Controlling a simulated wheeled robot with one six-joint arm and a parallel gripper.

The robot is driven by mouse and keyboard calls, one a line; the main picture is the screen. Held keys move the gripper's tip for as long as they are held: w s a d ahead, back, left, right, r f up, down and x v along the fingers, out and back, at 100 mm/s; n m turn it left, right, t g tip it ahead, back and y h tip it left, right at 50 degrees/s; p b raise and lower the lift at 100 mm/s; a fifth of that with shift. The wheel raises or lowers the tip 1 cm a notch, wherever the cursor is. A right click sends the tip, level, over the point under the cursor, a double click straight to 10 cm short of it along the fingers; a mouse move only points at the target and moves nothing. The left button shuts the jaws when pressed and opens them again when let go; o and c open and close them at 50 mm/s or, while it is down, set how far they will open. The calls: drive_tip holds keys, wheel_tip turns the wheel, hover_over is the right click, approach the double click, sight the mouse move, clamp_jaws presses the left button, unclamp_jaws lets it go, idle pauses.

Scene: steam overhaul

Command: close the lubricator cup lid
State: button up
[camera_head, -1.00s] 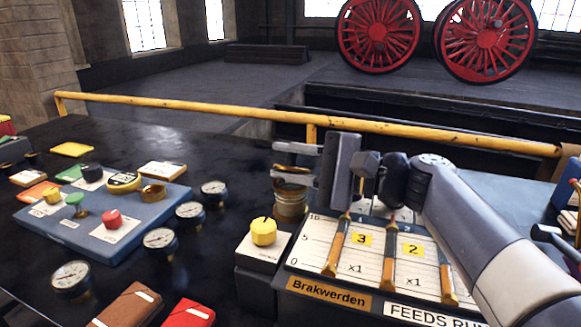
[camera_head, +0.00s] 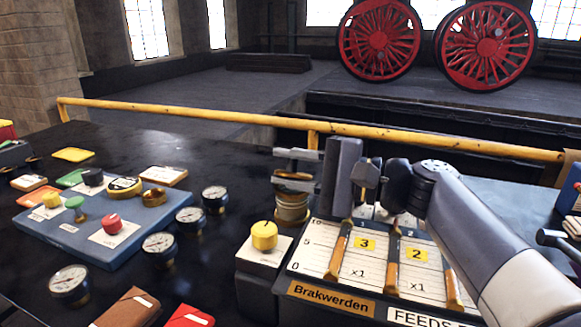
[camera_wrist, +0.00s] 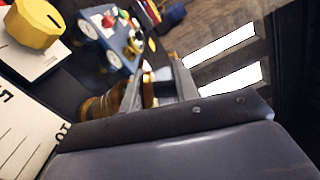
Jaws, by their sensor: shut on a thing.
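The brass lubricator cup (camera_head: 291,208) stands upright on the black bench, just behind the yellow knob. In the wrist view the cup (camera_wrist: 97,106) shows left of my fingers. My gripper (camera_head: 297,170) is directly above the cup, its two grey fingers pointing left. A brass piece that looks like the cup lid (camera_head: 292,176) is between the fingers, and my gripper is shut on it. In the wrist view this brass piece (camera_wrist: 148,88) shows between the fingertips. The fingers hide much of the lid, so its exact angle and its contact with the cup rim cannot be told.
The yellow knob (camera_head: 264,235) on its box is close in front of the cup. The lever console (camera_head: 375,262) lies to the right, under my arm. Several gauges, one of them a dial gauge (camera_head: 160,245), and a blue panel (camera_head: 150,215) are left. A yellow rail (camera_head: 220,116) runs behind.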

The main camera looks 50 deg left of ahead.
drive_tip(key=o, duration=0.7)
drive_tip(key=shift+o, duration=0.5)
